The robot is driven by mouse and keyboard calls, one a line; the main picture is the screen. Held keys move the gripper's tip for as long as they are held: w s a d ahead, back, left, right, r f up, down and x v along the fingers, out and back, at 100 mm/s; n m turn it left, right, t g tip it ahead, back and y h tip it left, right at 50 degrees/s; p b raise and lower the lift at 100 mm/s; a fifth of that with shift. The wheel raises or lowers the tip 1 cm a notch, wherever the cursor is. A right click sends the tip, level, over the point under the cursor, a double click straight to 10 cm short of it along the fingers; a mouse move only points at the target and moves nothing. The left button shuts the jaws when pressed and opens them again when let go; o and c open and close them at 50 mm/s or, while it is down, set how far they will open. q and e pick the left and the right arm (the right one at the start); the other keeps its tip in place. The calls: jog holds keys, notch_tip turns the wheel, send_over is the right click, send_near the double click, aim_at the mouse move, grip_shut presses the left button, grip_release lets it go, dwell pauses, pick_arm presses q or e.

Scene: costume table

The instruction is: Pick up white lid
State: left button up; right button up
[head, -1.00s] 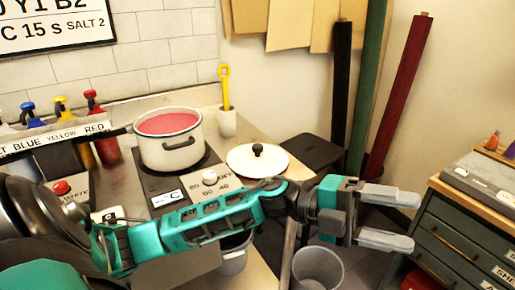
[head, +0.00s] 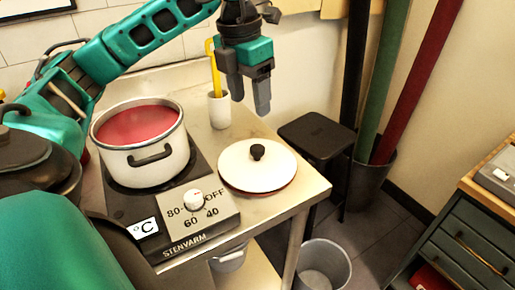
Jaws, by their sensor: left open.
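The white lid (head: 238,172) is a round disc with a black knob (head: 257,152) on top. It lies flat on the metal table, right of the hot plate, and a reddish edge shows under its rim. My left gripper (head: 250,98) is open and empty, fingers pointing down. It is above and behind the lid in the picture, apart from it. My right gripper is not in view.
A white pot (head: 150,165) with red liquid stands on the hot plate (head: 178,225) left of the lid. A white cup (head: 218,110) with a yellow tool stands behind the lid. A grey bin (head: 322,270) is on the floor beyond the table's right edge.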

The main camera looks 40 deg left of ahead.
pick_arm(q)
send_over(257, 147)
jog(key=s, duration=0.1)
notch_tip(257, 147, down, 7)
jog(key=shift+s+a+r+b, duration=0.1)
jog(key=shift+s+r+b, duration=0.1)
jog(key=shift+b, duration=0.25)
jog(key=shift+w+f, duration=0.2)
jog(key=shift+f, duration=0.8)
jog(key=shift+w+f, duration=0.2)
jog(key=shift+f, duration=0.75)
jog(key=shift+w+f, duration=0.2)
jog(key=shift+f, duration=0.8)
jog(key=shift+c, duration=0.3)
grip_shut()
